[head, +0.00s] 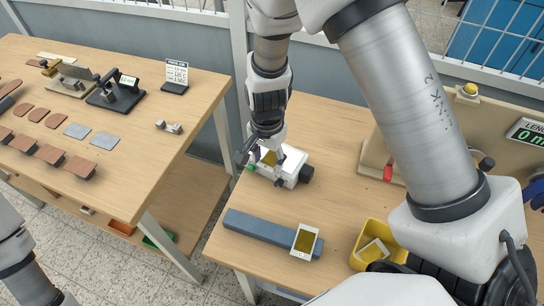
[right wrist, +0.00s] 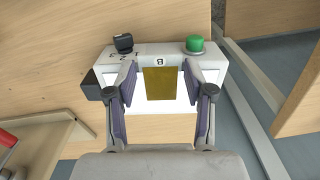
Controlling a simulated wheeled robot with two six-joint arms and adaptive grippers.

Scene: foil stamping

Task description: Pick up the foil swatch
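A gold foil swatch on a white card (right wrist: 160,83) lies on a small white device (right wrist: 208,52), below a label marked "B". In the head view the device (head: 299,170) stands at the left of the right-hand table, with part of the gold (head: 295,157) visible. My right gripper (right wrist: 161,92) is open, with one finger on each side of the gold area; it also shows over the device in the head view (head: 263,157). I cannot tell whether the fingers touch the card. My left gripper is out of view; only part of my left arm shows at lower left.
The device carries a green button (right wrist: 195,44) and a black knob (right wrist: 123,42). Another gold-and-white card (head: 304,246) rests on a blue-grey bar (head: 258,229). A yellow bin (head: 364,236) holds a similar card. A left table (head: 150,135) holds brown pieces, grey plates and tools.

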